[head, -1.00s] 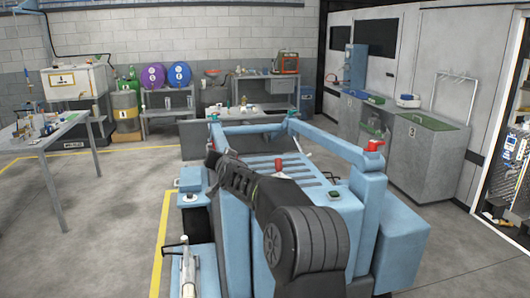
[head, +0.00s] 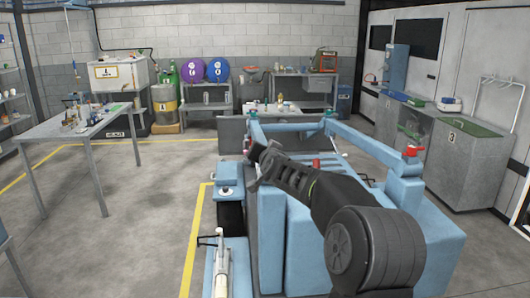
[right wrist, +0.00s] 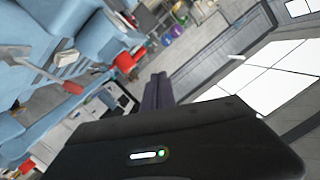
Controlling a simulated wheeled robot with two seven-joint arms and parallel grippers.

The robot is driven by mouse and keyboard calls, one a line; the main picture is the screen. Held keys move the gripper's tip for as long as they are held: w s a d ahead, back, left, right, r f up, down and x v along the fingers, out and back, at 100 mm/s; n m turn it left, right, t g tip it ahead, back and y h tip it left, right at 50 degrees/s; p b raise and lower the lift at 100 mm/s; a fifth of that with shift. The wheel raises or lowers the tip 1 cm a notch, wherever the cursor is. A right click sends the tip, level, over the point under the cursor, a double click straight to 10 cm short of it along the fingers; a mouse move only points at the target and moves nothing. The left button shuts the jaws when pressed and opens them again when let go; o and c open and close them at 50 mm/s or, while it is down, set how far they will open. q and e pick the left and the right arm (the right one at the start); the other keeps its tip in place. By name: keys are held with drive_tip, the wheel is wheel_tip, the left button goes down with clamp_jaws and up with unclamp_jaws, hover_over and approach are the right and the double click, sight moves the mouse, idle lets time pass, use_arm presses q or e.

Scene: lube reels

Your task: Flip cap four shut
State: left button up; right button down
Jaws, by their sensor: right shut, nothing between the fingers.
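No cap marked four can be made out at this size. A purple round reel (head: 191,69) and a blue round reel (head: 218,69) stand side by side on a grey stand at the back wall, far beyond my right gripper. Their labels are too small to read. My right gripper (head: 257,152) is over the blue machine frame, at the end of my dark arm. In the right wrist view its dark fingers (right wrist: 157,91) are together with nothing between them. My left gripper is not in view.
The blue frame (head: 375,152) with red knobs is close around my right arm. A metal table (head: 80,130) with small items stands at left. A grey workbench (head: 300,90) is at the back and grey cabinets (head: 465,165) at right. Open floor lies at left.

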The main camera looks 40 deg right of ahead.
drive_tip(key=f+p+v, duration=0.1)
drive_tip(key=v, duration=0.4)
drive_tip(key=shift+s+a+r+p, duration=0.3)
drive_tip(key=shift+s+a+r, duration=0.1)
drive_tip(key=shift+r, duration=0.15)
drive_tip(key=w+a+f+n+g+y, duration=0.1)
drive_tip(key=w+a+f+n+y, duration=0.1)
drive_tip(key=a+f, duration=0.7)
drive_tip(key=w+a+f+n+g+y, duration=0.1)
drive_tip(key=a+f+n+y, duration=0.15)
drive_tip(key=a+f, duration=0.7)
drive_tip(key=s+a+f+n+g+y, duration=0.1)
drive_tip(key=s+a+f+g+y, duration=0.15)
drive_tip(key=a+f, duration=0.45)
drive_tip(key=s+a+f+n+g+y, duration=0.1)
drive_tip(key=s+a+f, duration=0.2)
drive_tip(key=f, duration=0.9)
drive_tip(key=s+a+f+n+g+y, duration=0.1)
drive_tip(key=s+a+f+g, duration=0.1)
drive_tip(key=s+a+f, duration=0.4)
drive_tip(key=s+a+f+n+g+y+b, duration=0.1)
drive_tip(key=s+a+f+g, duration=0.2)
drive_tip(key=s+a+f, duration=0.4)
drive_tip(key=s+a+f+n+g+y, duration=0.2)
drive_tip(key=s+a+f, duration=0.5)
drive_tip(key=s, duration=0.9)
drive_tip(key=shift+a+f+g, duration=0.25)
drive_tip(key=shift+g, duration=0.2)
